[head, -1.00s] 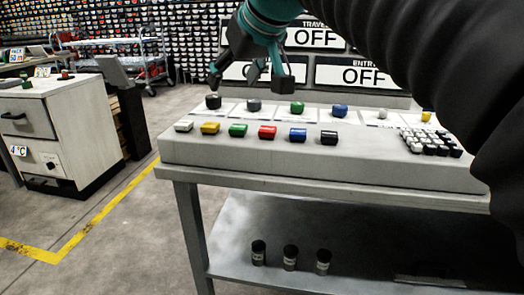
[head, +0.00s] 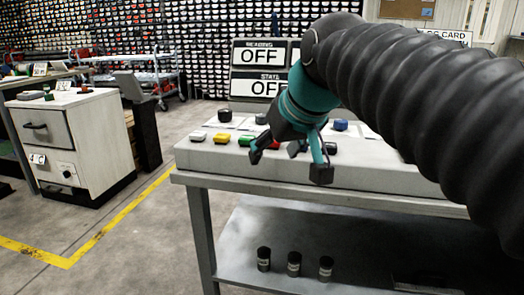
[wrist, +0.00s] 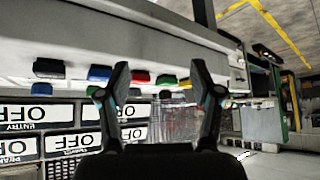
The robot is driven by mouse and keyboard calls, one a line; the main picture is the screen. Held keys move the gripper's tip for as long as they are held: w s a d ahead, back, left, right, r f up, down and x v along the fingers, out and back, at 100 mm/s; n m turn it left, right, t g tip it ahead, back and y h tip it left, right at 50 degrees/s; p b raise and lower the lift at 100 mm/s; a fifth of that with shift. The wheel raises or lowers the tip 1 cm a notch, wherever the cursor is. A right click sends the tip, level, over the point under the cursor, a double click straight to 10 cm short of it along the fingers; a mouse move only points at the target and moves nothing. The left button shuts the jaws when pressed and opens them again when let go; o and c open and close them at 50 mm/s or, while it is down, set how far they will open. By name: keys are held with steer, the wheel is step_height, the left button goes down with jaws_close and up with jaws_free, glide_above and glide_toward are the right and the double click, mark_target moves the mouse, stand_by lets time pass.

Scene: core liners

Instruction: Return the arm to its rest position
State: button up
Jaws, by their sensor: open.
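My gripper (head: 288,165) is open and empty in the head view, in front of the grey console (head: 400,180) on the table and in the air. It hides part of the row of coloured blocks. In the wrist view my gripper (wrist: 158,85) shows two spread fingers with nothing between them. My dark ribbed arm comes in from the right of the head view. The wrist view is upside down, with the coloured blocks and OFF signs beyond the fingers.
A yellow block (head: 221,138) and a blue one (head: 341,125) sit on the console. Dark canisters (head: 294,263) stand on the lower shelf. OFF signs (head: 258,86) rise behind. A drawer cabinet (head: 75,140) stands left, with open floor between.

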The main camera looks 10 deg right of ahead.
steer(key=shift+f, duration=0.1)
steer(key=s+d+f+m+g+h, duration=0.1)
steer(key=s+d+f, duration=0.2)
steer(key=s+f, duration=0.4)
steer(key=s+d+f+m+h+p, duration=0.1)
steer(key=s+d+f, duration=0.3)
steer(key=f, duration=1)
steer(key=s+m, duration=0.1)
steer(key=s, duration=0.2)
steer(key=shift+d+f+g, duration=0.2)
steer(key=shift+f+g, duration=0.05)
steer(key=shift+g, duration=0.15)
